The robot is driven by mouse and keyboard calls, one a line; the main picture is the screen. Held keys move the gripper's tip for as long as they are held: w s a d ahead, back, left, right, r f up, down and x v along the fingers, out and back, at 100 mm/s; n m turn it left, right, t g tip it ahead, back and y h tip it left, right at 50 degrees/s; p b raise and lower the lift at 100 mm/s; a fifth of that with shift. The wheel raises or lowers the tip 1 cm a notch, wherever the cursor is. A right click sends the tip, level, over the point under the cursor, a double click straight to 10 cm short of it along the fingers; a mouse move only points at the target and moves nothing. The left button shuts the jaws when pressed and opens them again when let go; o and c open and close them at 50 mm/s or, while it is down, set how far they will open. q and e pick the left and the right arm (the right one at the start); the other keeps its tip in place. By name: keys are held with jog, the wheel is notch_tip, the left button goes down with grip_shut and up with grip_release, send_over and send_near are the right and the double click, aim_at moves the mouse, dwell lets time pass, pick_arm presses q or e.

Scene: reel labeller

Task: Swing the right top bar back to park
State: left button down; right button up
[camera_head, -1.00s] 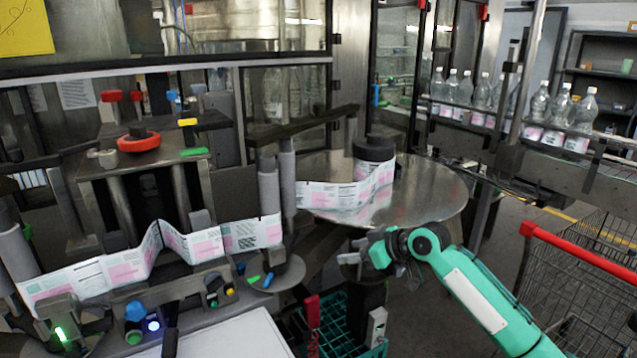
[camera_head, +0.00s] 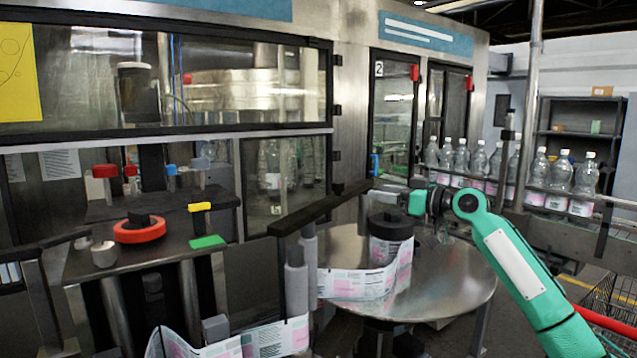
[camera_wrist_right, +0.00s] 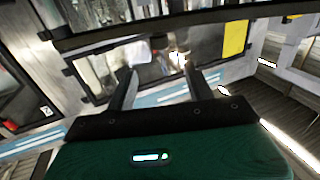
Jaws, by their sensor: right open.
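The right top bar (camera_head: 318,210) is a long dark bar on top of grey upright rollers (camera_head: 297,285). It reaches from above the rollers back towards the round metal table. My right gripper (camera_head: 384,190) is raised beside the bar's far end, above the dark reel (camera_head: 391,228). In the right wrist view its two fingers (camera_wrist_right: 160,88) stand apart with nothing between them. A long dark bar crosses the top of that view beyond the fingertips; I cannot tell whether it is the top bar. Contact with the bar cannot be made out. My left gripper is out of view.
The label strip (camera_head: 358,285) runs from the reel past the rollers. The round metal table (camera_head: 450,282) is under my right arm. A red ring (camera_head: 139,233) and coloured knobs stand on the left machine. Bottles (camera_head: 560,174) line a conveyor at the right.

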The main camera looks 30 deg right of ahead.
aim_at(344, 183)
jog(key=p+x, duration=0.2)
jog(key=x, duration=0.2)
jog(key=p+x, duration=0.2)
jog(key=x, duration=0.1)
jog(key=p+x, duration=0.2)
jog(key=x, duration=0.2)
jog(key=shift+w+a+r, duration=0.15)
jog(key=shift+w+r, duration=0.2)
jog(key=shift+w+a, duration=0.1)
jog(key=shift+w, duration=0.25)
jog(key=shift+w+a+f+p, duration=0.15)
jog(key=shift+w+a+p, duration=0.15)
jog(key=shift+w, duration=0.25)
grip_shut()
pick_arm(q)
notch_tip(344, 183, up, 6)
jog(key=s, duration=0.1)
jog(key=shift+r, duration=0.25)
